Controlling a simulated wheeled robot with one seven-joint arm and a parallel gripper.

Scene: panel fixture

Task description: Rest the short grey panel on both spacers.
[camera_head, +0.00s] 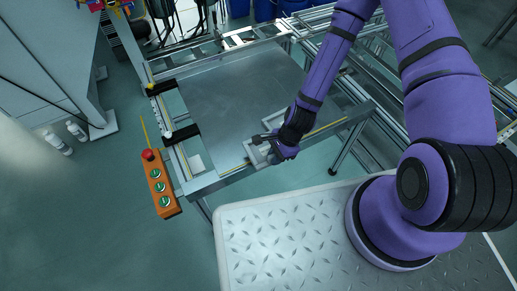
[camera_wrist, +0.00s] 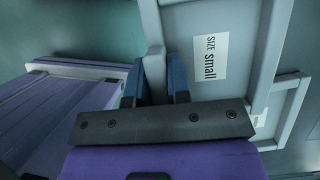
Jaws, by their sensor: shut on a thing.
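The short grey panel (camera_wrist: 245,65), labelled "SIZE small", fills the upper middle of the wrist view. My gripper (camera_wrist: 158,75) has its two blue fingers on either side of the panel's raised edge and is shut on it. In the head view my gripper (camera_head: 272,143) is over the front edge of the table, with a light grey piece of the panel (camera_head: 259,155) showing just left of it. The arm hides part of the panel there. I cannot pick out the spacers for certain. Whether the panel touches the surface below is unclear.
The grey table top (camera_head: 240,95) is mostly bare. Black brackets (camera_head: 184,133) line its left side, near an orange button box (camera_head: 161,185). A small pale plate (camera_head: 197,164) lies at the front left. Another grey frame (camera_wrist: 290,95) shows behind the panel. Metal rails stand at right.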

